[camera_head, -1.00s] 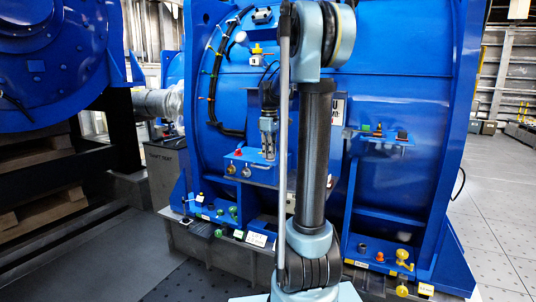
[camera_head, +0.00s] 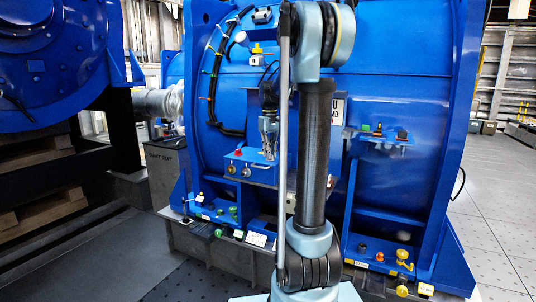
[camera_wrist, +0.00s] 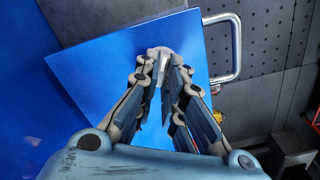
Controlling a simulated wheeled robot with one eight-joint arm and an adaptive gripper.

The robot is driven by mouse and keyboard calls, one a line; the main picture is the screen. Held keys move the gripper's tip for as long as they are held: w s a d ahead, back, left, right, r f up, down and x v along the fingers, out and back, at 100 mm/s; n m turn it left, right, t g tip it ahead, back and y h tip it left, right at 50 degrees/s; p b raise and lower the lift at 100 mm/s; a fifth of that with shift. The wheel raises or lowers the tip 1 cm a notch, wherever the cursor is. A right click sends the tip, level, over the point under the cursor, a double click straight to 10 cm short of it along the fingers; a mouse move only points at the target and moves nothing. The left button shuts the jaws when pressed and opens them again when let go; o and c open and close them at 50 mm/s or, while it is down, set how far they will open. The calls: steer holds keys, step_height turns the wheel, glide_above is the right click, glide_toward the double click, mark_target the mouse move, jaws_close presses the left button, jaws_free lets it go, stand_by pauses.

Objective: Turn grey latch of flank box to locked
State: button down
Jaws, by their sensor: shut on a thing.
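The flank box is a blue box (camera_head: 262,176) on the front of the large blue motor housing. In the wrist view its blue face (camera_wrist: 110,72) lies tilted under my gripper. The grey latch (camera_wrist: 160,52) is a small pale grey piece on that face, between my fingertips and partly hidden by them. My gripper (camera_wrist: 163,66) is shut on the latch. In the head view my gripper (camera_head: 270,157) points down at the box, and the latch cannot be made out there.
A metal handle (camera_wrist: 236,48) sticks out from the box's edge. A red button (camera_head: 238,152) and small round knobs (camera_head: 246,172) are left of my gripper. A shelf with small parts (camera_head: 385,138) is at right. Open floor (camera_head: 500,235) lies at far right.

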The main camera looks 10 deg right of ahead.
steer(key=m, duration=0.6)
steer(key=shift+w+d+m, duration=0.15)
steer(key=shift+m, duration=0.15)
steer(key=m, duration=0.5)
steer(key=shift+m, duration=0.3)
steer(key=c, duration=1.7)
jaws_free()
step_height(320, 180, up, 12)
steer(key=shift+f, duration=0.1)
